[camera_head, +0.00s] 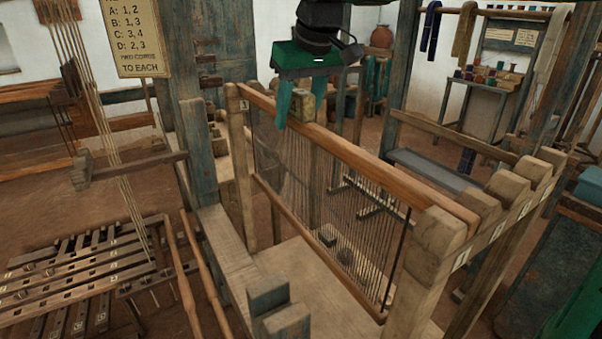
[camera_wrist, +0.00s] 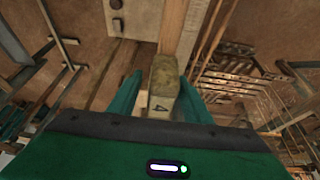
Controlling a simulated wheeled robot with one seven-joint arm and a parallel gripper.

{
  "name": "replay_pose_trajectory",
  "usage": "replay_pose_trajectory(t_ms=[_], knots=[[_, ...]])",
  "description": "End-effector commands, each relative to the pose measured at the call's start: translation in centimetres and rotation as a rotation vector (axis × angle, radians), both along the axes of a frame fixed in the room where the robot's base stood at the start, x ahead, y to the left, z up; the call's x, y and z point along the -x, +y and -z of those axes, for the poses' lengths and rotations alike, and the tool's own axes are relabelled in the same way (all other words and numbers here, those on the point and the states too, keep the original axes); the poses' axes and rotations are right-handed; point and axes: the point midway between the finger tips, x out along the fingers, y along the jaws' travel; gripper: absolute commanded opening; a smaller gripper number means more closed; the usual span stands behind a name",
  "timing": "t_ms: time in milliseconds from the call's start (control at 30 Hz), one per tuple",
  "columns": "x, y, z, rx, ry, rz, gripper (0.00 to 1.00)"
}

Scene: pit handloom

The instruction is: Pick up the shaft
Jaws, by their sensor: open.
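The shaft (camera_head: 372,165) is a tall frame with a brown wooden top bar, a lower bar and many thin heddle cords between them. It rests in the front slots of the wooden posts. A worn yellowish block (camera_head: 302,107) sits on its top bar, left of the middle. My gripper (camera_head: 300,116) is over the bar, its green fingers open on either side of the block. My fingers hide part of the bar.
The right slotted post (camera_head: 437,240) carries number tags, with empty-looking slots behind the shaft. A blue-grey loom upright (camera_head: 190,100) stands close on the left. Treadles (camera_head: 75,270) lie lower left. A sign (camera_head: 134,38) hangs upper left. A table with spools (camera_head: 487,85) stands at the back.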

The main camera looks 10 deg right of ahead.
Motion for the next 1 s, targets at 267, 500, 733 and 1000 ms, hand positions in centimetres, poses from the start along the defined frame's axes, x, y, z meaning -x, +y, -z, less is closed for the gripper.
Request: replay_pose_trajectory(t_ms=[267,500,733,1000], knots=[[0.0,0.0,0.0,0.000,0.000,0.001,0.13],[0.0,-0.1,-0.1,-0.001,-0.001,0.001,0.00],[0.0,-0.1,-0.2,0.000,-0.001,0.002,0.00],[-0.1,-0.1,-1.9,-0.001,-0.003,0.003,0.00]])
